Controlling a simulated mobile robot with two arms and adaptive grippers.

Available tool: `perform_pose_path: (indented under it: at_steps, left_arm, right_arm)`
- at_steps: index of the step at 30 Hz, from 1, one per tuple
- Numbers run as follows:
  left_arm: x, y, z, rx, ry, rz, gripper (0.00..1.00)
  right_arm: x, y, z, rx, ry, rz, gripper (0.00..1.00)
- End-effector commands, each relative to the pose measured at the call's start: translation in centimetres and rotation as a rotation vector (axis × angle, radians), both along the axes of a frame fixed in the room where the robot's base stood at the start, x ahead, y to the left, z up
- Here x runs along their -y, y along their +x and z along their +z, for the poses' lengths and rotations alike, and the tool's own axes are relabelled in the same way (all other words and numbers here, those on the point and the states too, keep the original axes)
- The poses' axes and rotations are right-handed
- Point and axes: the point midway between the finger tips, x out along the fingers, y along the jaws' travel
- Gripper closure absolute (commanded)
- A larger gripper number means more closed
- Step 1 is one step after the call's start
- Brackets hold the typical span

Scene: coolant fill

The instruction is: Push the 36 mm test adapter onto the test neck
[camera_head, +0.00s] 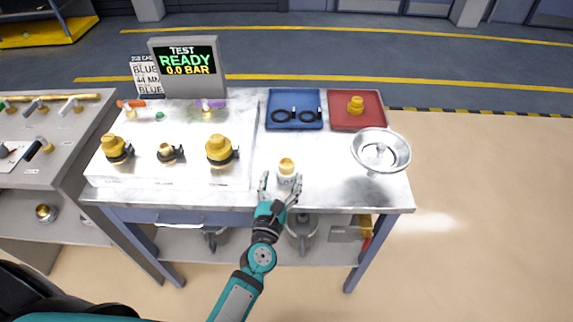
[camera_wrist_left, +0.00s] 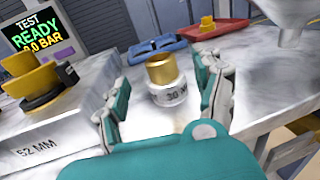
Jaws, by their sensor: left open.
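A brass-topped adapter (camera_head: 287,166) with a white collar stands upright on the bare metal tabletop. In the left wrist view the adapter (camera_wrist_left: 165,76) has a partly legible size mark on its collar. My left gripper (camera_head: 281,186) is open at the near side of the adapter; in the wrist view its two fingers (camera_wrist_left: 160,98) stand left and right of it, with a visible gap on each side. I cannot tell which is the test neck. My right gripper is not in view.
A screen (camera_head: 187,65) reads TEST READY 0.0 BAR. A blue tray (camera_head: 294,125) holds black rings, and a red tray (camera_head: 345,124) holds a brass part. A metal funnel (camera_head: 381,150) stands at the right. The tabletop between the adapter and funnel is clear.

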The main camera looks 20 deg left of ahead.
Motion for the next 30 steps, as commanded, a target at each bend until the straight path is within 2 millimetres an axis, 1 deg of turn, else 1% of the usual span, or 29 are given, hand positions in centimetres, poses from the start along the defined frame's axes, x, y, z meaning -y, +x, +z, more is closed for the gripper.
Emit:
perform_pose_path:
  at_steps: [1,5,8,12,16,19,25,26,30]
  left_arm:
    - [-0.1,0.6,0.1,0.0,0.002,0.0,0.32]
    - [-0.1,1.3,0.0,-0.001,0.002,0.0,0.32]
    - [-0.2,2.2,0.3,0.0,0.002,0.0,0.32]
    - [-0.4,4.4,0.7,0.001,0.004,-0.001,0.32]
    - [-0.5,5.9,0.4,0.0,0.002,0.0,0.32]
    - [-0.6,6.4,0.3,-0.001,0.003,0.0,0.32]
    - [-0.6,6.4,0.2,-0.001,0.002,0.0,0.32]
    - [-0.6,6.4,0.2,-0.001,0.002,0.0,0.34]
    - [-0.6,6.4,0.2,-0.001,0.002,0.0,0.52]
  right_arm:
    - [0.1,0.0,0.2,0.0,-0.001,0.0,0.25]
    - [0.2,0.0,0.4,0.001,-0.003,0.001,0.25]
    - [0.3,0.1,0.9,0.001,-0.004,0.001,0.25]
    - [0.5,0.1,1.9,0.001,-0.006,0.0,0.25]
    - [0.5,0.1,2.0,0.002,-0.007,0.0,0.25]
    - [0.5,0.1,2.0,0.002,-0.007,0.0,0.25]
    - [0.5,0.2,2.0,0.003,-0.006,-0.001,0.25]
    - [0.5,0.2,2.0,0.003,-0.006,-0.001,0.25]
    - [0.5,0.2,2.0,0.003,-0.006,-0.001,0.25]
